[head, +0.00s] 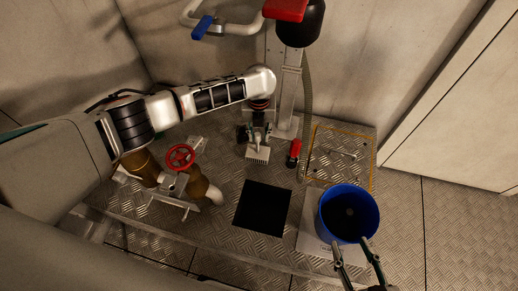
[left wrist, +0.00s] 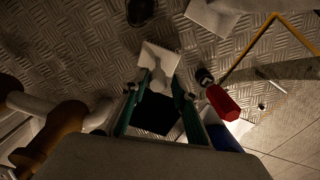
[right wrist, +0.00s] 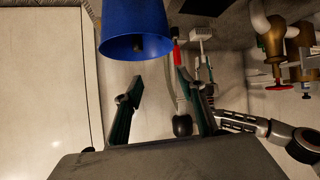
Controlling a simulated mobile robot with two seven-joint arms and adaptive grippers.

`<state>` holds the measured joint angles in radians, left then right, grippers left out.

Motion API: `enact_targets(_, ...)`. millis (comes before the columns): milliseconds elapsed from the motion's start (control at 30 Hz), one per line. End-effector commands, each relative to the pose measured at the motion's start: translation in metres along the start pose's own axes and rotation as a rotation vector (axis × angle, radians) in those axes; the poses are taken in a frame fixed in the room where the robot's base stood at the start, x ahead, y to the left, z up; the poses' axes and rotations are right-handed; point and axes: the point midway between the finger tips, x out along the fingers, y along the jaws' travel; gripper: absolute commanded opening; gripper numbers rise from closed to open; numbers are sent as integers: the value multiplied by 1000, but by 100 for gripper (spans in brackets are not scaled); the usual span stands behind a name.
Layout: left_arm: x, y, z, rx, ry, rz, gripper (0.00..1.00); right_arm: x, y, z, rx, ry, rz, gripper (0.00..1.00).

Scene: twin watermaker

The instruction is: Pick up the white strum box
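The white strum box (head: 258,153) is a small pale block with a narrower neck, near the middle of the metal plate in the head view. It also shows in the left wrist view (left wrist: 160,56) and, at the top, in the right wrist view (right wrist: 201,33). My left gripper (head: 258,138) reaches it from above; its fingers (left wrist: 161,80) are closed in on both sides of the neck. I cannot tell whether the box is clear of the plate. My right gripper (head: 352,241) is open and empty, by the near rim of the blue bucket (head: 330,220).
A black square (head: 262,208) lies in front of the strum box. A red-handled item (head: 294,153) stands just right of it. A red valve wheel (head: 181,157) on brown pipework is to the left. A yellow-edged hatch (head: 341,136) is behind the bucket.

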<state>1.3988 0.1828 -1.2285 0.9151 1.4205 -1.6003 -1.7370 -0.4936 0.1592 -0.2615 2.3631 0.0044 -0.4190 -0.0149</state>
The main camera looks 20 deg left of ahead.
Motion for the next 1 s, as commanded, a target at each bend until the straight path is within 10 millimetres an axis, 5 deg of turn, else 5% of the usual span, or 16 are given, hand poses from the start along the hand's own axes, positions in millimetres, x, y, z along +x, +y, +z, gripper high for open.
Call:
enact_targets(533, 70, 5, -3, -3, 10, 2, 28, 3, -21, -10, 92, 38, -29, 40)
enact_targets(800, 67, 4, 2, -3, -1, -2, 28, 5, -18, -30, 95, 80, -27, 40)
enact_targets(900, 67, 4, 2, -3, -1, -2, 4, 4, -18, -28, 94, 76, -27, 40)
enact_targets(1000, 67, 4, 1, -3, 0, -2, 0, 4, -18, -25, 93, 70, -28, 40)
